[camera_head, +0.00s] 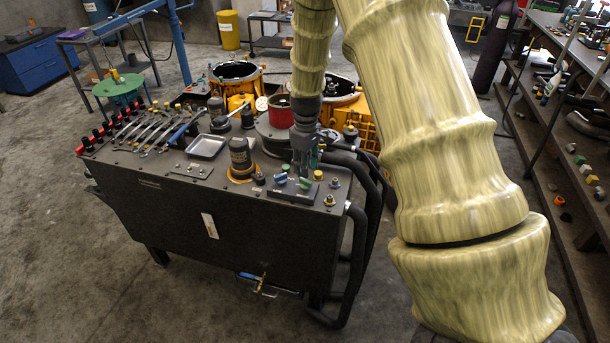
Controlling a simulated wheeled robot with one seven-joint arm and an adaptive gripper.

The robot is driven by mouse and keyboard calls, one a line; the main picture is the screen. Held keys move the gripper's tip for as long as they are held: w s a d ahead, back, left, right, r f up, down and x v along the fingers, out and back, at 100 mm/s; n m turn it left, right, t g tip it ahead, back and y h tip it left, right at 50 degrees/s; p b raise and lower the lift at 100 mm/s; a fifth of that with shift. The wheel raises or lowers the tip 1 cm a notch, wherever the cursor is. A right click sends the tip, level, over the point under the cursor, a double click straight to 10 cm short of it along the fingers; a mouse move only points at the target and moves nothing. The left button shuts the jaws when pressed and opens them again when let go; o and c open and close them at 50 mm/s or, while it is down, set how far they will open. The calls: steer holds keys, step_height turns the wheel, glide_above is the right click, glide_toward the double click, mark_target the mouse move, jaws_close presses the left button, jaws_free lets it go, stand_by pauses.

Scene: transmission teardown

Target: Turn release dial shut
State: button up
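I cannot tell which is the release dial, or how far either is turned. My gripper (301,171) points straight down at this panel, just behind and above the right dial. Its fingertips are small here and partly merge with the panel. I cannot tell whether it touches a dial or whether its fingers are open or shut.
The dark machine (190,225) carries a row of wrenches, a metal tray (207,146) and a dark cylinder (241,155) on its top. A red-topped part (281,110) and yellow housings stand behind. Black hoses (357,240) run down its right end. Shelving lines the right.

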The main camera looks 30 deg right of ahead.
mark_target(305, 180)
steer(key=shift+f+p, duration=0.8)
steer(key=shift+f, duration=1.95)
jaws_close()
